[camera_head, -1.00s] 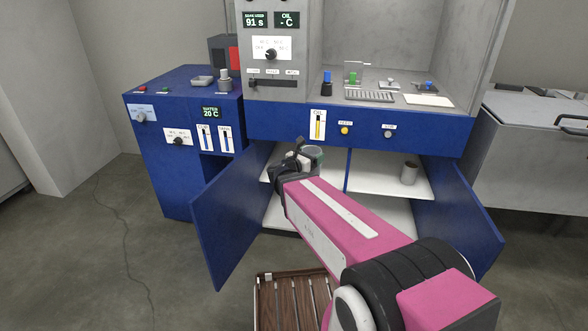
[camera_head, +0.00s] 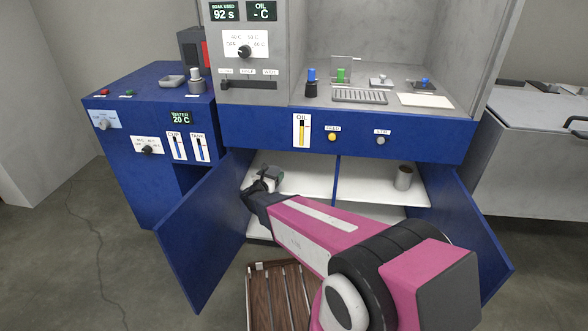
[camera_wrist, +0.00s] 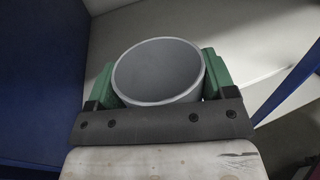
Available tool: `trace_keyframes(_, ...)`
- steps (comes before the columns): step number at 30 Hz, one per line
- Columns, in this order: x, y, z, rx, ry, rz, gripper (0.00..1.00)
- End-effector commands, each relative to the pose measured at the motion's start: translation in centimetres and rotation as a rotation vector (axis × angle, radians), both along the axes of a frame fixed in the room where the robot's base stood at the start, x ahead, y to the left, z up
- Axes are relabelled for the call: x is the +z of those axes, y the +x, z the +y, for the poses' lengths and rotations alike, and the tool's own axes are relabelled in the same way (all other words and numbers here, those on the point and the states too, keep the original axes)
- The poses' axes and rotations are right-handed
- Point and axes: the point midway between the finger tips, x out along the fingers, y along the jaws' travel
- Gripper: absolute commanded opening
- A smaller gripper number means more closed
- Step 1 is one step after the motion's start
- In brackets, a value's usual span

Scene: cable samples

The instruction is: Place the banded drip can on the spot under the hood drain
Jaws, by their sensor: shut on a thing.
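My gripper (camera_wrist: 158,85) is shut on a grey, open-topped, empty-looking can (camera_wrist: 160,72), with green finger pads on both sides of it. No band shows on the part of the can in view. In the head view my gripper (camera_head: 264,178) is at the left compartment of the open cabinet, over or near its white shelf (camera_head: 305,176). I cannot tell whether the can touches the shelf. A second grey can (camera_head: 403,177) stands upright on the right compartment's shelf. The hood (camera_head: 400,40) is above the cabinet; no drain or marked spot can be made out.
Open blue doors flank the cabinet, left (camera_head: 203,232) and right (camera_head: 470,232). A divider (camera_head: 337,180) separates the compartments. A slatted wooden piece (camera_head: 278,295) is low in front. A blue console (camera_head: 150,130) stands left and a grey chest (camera_head: 535,150) right.

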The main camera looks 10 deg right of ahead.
Motion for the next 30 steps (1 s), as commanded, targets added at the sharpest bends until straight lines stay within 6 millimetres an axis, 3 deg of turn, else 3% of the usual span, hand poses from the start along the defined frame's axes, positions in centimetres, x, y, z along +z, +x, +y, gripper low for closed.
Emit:
trace_keyframes(18,-0.1,11.0,-7.8,-0.002,0.0,-0.001,0.51)
trace_keyframes(30,-0.1,13.7,-9.9,-0.001,0.0,0.0,0.51)
